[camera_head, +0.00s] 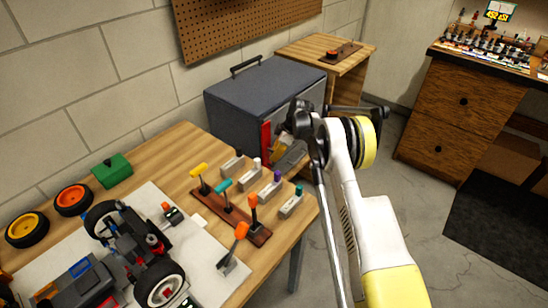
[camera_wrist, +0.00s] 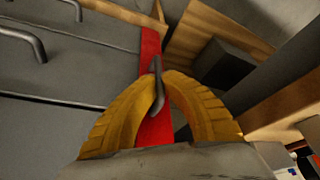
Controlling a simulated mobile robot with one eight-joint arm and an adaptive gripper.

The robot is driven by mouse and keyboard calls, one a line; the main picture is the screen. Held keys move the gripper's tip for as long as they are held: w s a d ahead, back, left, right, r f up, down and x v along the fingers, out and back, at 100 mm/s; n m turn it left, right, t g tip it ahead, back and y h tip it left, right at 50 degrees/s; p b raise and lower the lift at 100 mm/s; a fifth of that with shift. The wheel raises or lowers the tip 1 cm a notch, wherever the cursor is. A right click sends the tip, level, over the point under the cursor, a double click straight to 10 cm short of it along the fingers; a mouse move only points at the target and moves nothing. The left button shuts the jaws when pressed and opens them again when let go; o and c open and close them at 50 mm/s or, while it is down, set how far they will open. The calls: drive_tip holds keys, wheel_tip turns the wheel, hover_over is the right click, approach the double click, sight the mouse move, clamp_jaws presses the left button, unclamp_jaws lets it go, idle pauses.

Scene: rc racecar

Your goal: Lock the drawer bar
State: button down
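The red drawer bar (camera_head: 265,141) stands upright along the front of the dark grey drawer cabinet (camera_head: 240,118). In the wrist view the red bar (camera_wrist: 154,40) runs along the edge of the grey drawer fronts (camera_wrist: 75,60), with a dark peg-like handle (camera_wrist: 156,92) on it. My gripper (camera_wrist: 160,82) has its two yellow fingers closed in on both sides of this handle, with the tips against it. In the head view my gripper (camera_head: 279,146) is at the bar, partly hidden by my wrist. The bar's lower end is hidden behind my gripper.
A workbench (camera_head: 180,150) with a partly built car (camera_head: 125,250) and several levers stands at the left front. A small wooden table (camera_head: 330,45) is behind the cabinet.

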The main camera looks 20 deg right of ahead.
drive_tip(key=shift+a, duration=0.1)
idle(0.4)
drive_tip(key=c, duration=1.8)
unclamp_jaws()
drive_tip(key=shift+r, duration=0.15)
drive_tip(key=v, duration=1.1)
drive_tip(key=shift+r, duration=0.35)
